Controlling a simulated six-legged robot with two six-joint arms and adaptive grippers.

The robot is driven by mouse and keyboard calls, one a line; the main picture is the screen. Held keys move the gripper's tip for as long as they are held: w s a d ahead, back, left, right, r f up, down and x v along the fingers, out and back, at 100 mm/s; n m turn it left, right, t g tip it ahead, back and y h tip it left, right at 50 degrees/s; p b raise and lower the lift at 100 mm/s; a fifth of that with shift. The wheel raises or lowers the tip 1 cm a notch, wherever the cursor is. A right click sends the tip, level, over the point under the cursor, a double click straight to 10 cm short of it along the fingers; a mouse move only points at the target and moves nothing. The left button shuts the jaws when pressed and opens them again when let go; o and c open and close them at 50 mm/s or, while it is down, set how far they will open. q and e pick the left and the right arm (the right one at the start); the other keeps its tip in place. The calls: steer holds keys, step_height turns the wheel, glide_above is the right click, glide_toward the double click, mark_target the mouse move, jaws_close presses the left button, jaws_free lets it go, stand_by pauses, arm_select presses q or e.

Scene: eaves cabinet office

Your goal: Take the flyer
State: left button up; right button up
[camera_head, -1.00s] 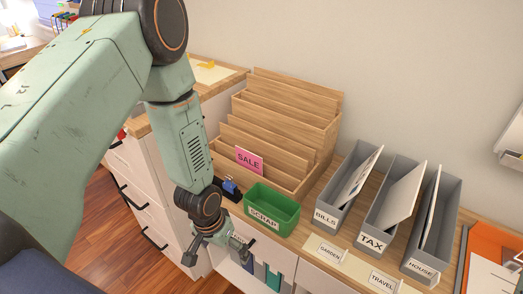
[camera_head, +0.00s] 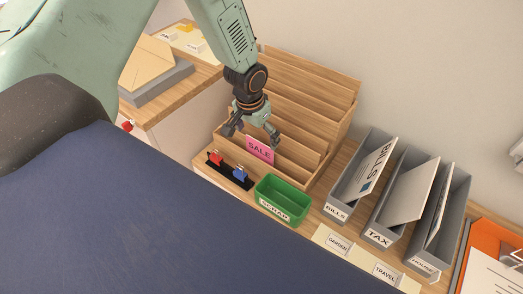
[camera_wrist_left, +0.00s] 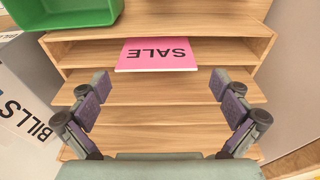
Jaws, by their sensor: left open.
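The flyer is a pink card marked SALE (camera_head: 259,150), standing in the lowest front slot of a stepped wooden rack (camera_head: 310,110). In the left wrist view the flyer (camera_wrist_left: 157,54) lies ahead of the fingers, upside down in the picture, with its lower part against the wooden slot. My left gripper (camera_head: 253,132) is open just above and behind the flyer in the head view. In the wrist view its two fingers (camera_wrist_left: 161,104) are spread wide with nothing between them, apart from the flyer. My right gripper is in neither view.
A green SCRAP bin (camera_head: 284,201) stands in front of the rack, beside a black holder with red and blue clips (camera_head: 230,171). Grey BILLS (camera_head: 339,211), TAX (camera_head: 378,237) and HOUSE (camera_head: 424,266) files stand to the right. A wall rises behind.

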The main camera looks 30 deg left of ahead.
mark_target(260, 148)
arm_select(q)
steer(key=shift+s+d+f, duration=0.15)
steer(key=shift+d+f, duration=0.1)
steer(key=shift+f, duration=0.25)
steer(key=f, duration=0.2)
steer(key=w+f, duration=0.1)
steer(key=f, duration=0.2)
steer(key=shift+w+a+f+b, duration=0.15)
steer(key=shift+f+b, duration=0.1)
steer(key=shift+b, duration=0.15)
steer(key=shift+s+d+r, duration=0.25)
steer(key=shift+d, duration=0.05)
steer(key=shift+r, duration=0.1)
steer(key=shift+c, duration=0.7)
steer(key=c, duration=0.3)
steer(key=shift+w+a+f, duration=0.1)
steer(key=shift+a+f, duration=0.05)
steer(key=shift+f, duration=0.1)
